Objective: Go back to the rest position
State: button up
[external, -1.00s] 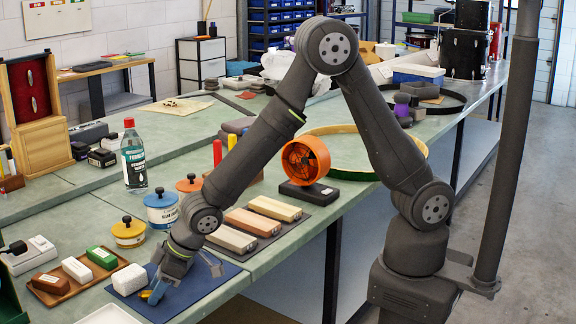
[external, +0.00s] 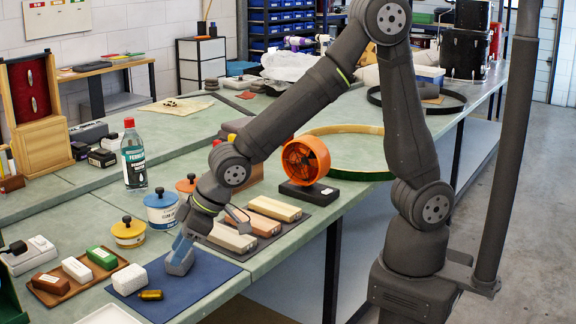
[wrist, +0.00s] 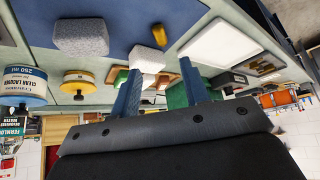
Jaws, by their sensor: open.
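A rough white block (external: 129,279) sits at the mat's left edge. My arm rises from the gripper to a high elbow.
A brown tray (external: 44,298) with several blocks is at the left. Tins, including a blue-labelled one (external: 161,212), stand behind the mat. Wooden blocks (external: 274,208) and an orange fan-like wheel (external: 306,160) are to the right. A white tray (external: 108,314) is at the front edge.

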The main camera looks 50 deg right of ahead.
aim_at(153, 292)
jog(key=shift+s+d+r, duration=0.15)
jog(key=shift+r, duration=0.15)
jog(key=shift+f, duration=0.1)
jog(key=x, duration=1.1)
jog(key=shift+w+a+f, duration=0.25)
jog(key=shift+r, duration=0.85)
